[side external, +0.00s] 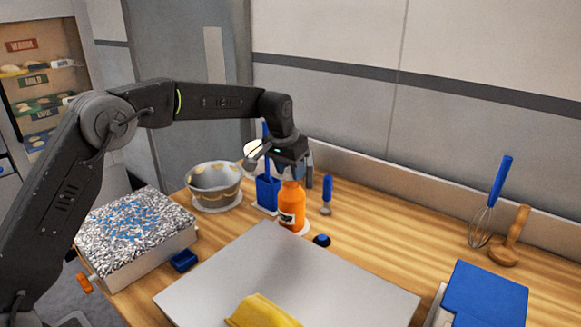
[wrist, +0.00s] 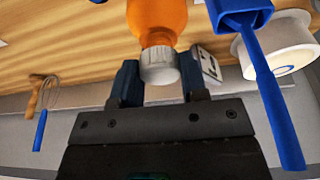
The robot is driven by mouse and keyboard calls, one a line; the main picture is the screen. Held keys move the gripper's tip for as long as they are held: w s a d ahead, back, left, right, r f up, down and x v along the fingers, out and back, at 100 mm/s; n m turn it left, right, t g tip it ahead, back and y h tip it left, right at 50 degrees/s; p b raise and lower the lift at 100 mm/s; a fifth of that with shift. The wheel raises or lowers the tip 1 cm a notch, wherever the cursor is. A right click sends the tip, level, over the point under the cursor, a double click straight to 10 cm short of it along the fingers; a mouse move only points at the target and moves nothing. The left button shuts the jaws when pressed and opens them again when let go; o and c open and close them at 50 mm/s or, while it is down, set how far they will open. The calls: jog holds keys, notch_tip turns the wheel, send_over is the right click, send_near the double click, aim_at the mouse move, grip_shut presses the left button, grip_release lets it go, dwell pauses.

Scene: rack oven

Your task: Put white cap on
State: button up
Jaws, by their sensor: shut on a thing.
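An orange bottle (side external: 291,210) with a pale label stands upright on a white round base on the wooden counter, directly below my gripper (side external: 291,177). In the wrist view the bottle (wrist: 157,18) points its neck toward my gripper (wrist: 160,84). The white ribbed cap (wrist: 159,68) sits between my two dark blue fingers, and my gripper is shut on it. The cap is at the bottle's mouth and lines up closely with the neck; I cannot tell whether it is threaded on. In the side view the fingers hide the cap.
A blue holder (side external: 267,192) with an upright blue handle stands close left of the bottle, beside a patterned bowl (side external: 214,182). A small blue-handled tool (side external: 327,192) is close right. A grey board (side external: 270,265) with a yellow cloth (side external: 262,312) lies in front.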

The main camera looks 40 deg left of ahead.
jog(key=shift+f, duration=0.85)
jog(key=o, duration=1)
jog(key=shift+r, duration=0.15)
jog(key=v, duration=1.3)
jog(key=shift+r, duration=0.35)
